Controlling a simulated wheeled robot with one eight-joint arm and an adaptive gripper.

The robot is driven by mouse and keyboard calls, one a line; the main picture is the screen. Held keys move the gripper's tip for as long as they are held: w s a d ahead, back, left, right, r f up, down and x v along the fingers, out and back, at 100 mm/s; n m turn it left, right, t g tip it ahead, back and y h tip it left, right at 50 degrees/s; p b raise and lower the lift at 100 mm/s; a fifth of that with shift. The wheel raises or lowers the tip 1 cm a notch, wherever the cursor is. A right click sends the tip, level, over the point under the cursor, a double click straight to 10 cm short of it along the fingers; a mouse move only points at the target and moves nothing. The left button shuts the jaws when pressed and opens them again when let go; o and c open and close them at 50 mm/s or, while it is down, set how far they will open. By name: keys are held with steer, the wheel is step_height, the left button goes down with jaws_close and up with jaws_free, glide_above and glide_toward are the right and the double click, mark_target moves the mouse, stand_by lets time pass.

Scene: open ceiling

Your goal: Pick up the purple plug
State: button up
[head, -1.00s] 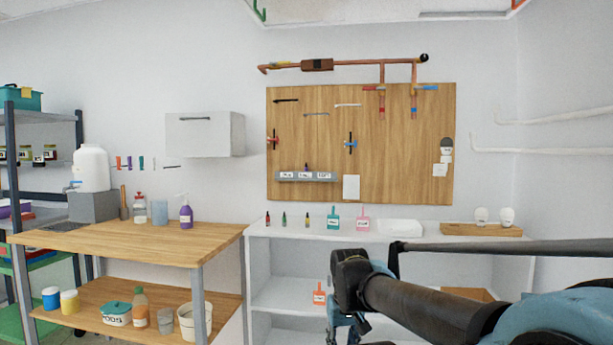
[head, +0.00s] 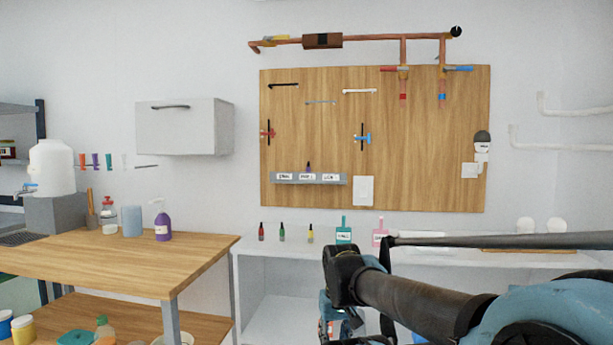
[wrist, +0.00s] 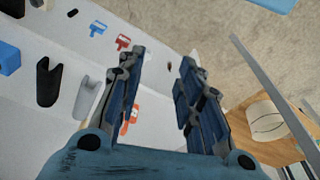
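No object is clearly identifiable as the purple plug. A small dark purple item (head: 308,167) stands in the grey labelled holder (head: 335,179) on the wooden wall board. A purple hanging piece (head: 96,160) is in the row on the wall at left. Both are too small to identify. My gripper (wrist: 163,58) is open and empty in the wrist view, its two blue-black fingers apart. In the head view only part of it shows, low in the middle, below and in front of the board. No purple item is visible between the fingers in the wrist view.
A white counter (head: 265,243) holds small red, green and yellow bottles, a teal container (head: 344,232) and a pink one. A wooden table (head: 120,258) at left carries a purple pump bottle (head: 162,225). Copper pipes (head: 370,38) run above the board. A grey cabinet (head: 185,126) hangs left.

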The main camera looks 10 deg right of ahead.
steer(key=shift+w+a, duration=0.1)
steer(key=shift+w, duration=0.1)
steer(key=shift+o, duration=0.7)
step_height(320, 180, up, 51)
steer(key=m+y, duration=0.3)
steer(key=m, duration=2.3)
glide_above(308, 170)
steer(key=s+d, duration=0.1)
steer(key=d, duration=0.1)
steer(key=shift+t, duration=0.3)
steer(key=shift+d+x, duration=0.15)
steer(key=shift+x, duration=1.75)
steer(key=shift+d+x, duration=0.15)
steer(key=shift+x, duration=1.75)
steer(key=shift+s+f, duration=0.1)
steer(key=c, duration=0.9)
